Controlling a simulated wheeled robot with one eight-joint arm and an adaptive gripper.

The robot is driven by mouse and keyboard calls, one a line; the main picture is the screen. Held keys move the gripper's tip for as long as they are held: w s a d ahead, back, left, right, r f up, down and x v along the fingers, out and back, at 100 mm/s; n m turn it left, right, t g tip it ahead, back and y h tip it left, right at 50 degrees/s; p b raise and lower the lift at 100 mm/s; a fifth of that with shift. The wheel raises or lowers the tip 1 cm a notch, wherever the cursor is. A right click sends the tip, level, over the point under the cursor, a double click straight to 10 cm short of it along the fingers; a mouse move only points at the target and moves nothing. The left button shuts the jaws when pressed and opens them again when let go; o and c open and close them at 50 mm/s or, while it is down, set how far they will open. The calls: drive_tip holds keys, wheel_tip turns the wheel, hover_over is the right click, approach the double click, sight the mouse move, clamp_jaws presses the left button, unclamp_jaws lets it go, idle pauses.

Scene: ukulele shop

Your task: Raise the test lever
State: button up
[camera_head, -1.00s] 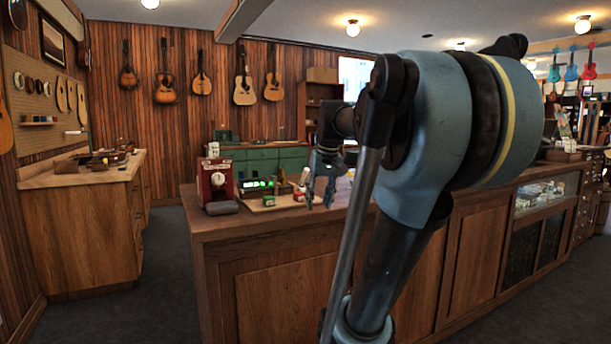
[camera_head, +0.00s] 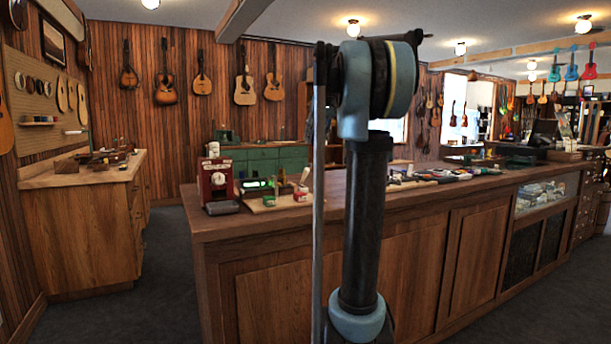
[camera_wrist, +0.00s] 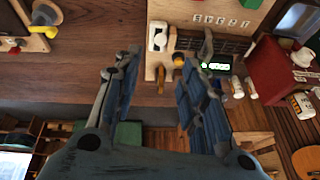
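A tester board (camera_head: 283,203) with a lit green display (camera_head: 257,184) lies on the wooden counter. A pale upright piece (camera_head: 304,176) stands at its right end; I cannot tell whether this is the test lever. In the wrist view the board (camera_wrist: 175,10) is at the top, with the green display (camera_wrist: 215,66), a white fitting (camera_wrist: 158,36) and a grey upright piece (camera_wrist: 206,42). My gripper (camera_wrist: 158,62) is open, its fingers apart below the board in the picture. Nothing is clearly held. The head view hides my gripper behind my arm.
A red device (camera_head: 217,184) stands left of the board, and it shows at right in the wrist view (camera_wrist: 277,75). The counter (camera_head: 330,190) runs right, with tools and goods (camera_head: 440,174) farther along. A wooden bench (camera_head: 88,200) stands at left.

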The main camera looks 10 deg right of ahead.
sight(306, 176)
drive_tip(key=x, duration=1.5)
drive_tip(key=shift+a+f, duration=0.15)
drive_tip(key=shift+f, duration=0.15)
clamp_jaws()
